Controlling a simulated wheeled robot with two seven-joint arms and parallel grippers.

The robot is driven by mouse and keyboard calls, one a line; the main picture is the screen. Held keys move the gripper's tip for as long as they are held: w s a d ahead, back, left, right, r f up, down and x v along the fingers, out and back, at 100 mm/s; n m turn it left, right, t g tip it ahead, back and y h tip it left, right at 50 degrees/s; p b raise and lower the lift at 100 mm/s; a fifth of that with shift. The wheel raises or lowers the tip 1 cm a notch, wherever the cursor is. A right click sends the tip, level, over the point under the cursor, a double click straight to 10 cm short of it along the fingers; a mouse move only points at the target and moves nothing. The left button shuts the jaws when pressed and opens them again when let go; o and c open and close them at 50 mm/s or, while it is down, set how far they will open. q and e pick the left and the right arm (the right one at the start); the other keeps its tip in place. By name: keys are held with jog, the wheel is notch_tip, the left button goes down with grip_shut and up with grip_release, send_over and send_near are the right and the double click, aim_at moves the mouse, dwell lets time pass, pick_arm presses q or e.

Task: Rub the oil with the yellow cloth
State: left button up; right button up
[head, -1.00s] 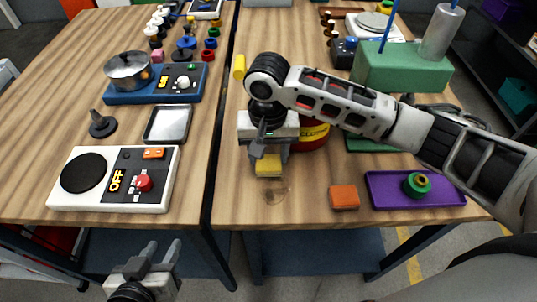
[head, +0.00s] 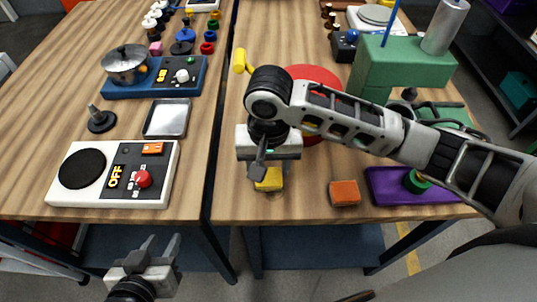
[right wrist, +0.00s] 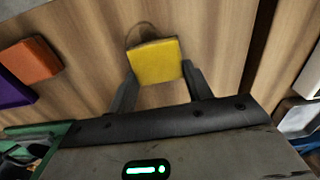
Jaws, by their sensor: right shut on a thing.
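The yellow cloth (head: 270,180) is a small folded block at the front of the right-hand table. My right gripper (head: 262,170) is shut on it from above; the cloth also shows between the two fingers in the right wrist view (right wrist: 156,62). The oil (right wrist: 140,33) is a faint brownish ring on the wood, partly covered by the cloth's edge. I cannot tell whether the cloth presses on the table. My left gripper (head: 160,247) is open and empty, low in front of the left-hand table.
An orange block (head: 344,192) and a purple tray (head: 390,185) lie to the right. A red round thing (head: 318,78) stands behind my right arm, beside a green machine (head: 400,68). A white control panel (head: 85,195) is on the left-hand table. A gap separates the tables.

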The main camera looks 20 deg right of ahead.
aim_at(269, 196)
jog(key=shift+s+a+f, duration=0.15)
jog(key=shift+s+f, duration=0.05)
jog(key=shift+s, duration=0.35)
jog(key=shift+s+a+f, duration=0.15)
jog(key=shift+s, duration=0.35)
jog(key=shift+s+a+r, duration=0.1)
jog(key=shift+s+a, duration=0.1)
jog(key=shift+s, duration=0.45)
jog(key=shift+s+a, duration=0.15)
jog(key=shift+s, duration=0.45)
jog(key=r, duration=0.5)
jog(key=shift+w, duration=0.2)
jog(key=shift+r, duration=0.7)
notch_tip(269, 196, up, 3)
